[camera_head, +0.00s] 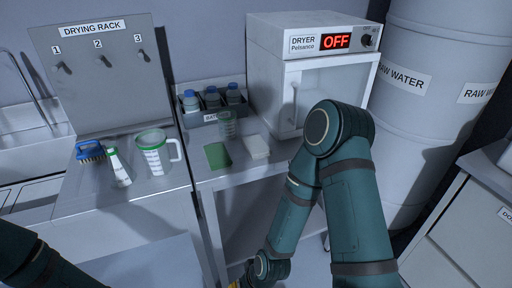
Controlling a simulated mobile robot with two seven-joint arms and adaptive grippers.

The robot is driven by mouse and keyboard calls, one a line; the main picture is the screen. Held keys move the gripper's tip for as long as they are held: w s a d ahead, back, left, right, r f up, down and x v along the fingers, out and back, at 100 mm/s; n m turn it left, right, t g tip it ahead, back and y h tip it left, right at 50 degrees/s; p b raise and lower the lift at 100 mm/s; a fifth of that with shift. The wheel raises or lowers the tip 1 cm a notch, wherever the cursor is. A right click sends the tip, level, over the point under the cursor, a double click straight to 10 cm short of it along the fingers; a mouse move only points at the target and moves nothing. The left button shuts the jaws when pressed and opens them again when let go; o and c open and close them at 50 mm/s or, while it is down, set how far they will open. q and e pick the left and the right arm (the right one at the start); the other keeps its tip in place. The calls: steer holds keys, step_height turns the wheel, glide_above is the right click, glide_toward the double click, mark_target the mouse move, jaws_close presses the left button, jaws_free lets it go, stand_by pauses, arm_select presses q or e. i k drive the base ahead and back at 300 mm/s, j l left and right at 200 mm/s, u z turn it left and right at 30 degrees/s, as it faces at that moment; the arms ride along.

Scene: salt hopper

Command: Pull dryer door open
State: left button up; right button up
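The dryer (300,38) is a white box on the counter, with a red "OFF" display and a dark knob at its upper right. Its door (313,82) has a window and a vertical handle (294,104) at the left side. The door looks shut. My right arm bends in front of the dryer's lower right and hides part of the door.
On the counter left of the dryer are a measuring jug (154,155), a blue brush (90,152), a spray bottle (118,167), a bottle rack (211,116), a clear beaker (227,126), a green pad (217,156) and a white block (256,147). A raw water barrel (423,120) stands right.

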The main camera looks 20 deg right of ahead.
mark_target(292, 70)
steer(key=z, duration=1.25)
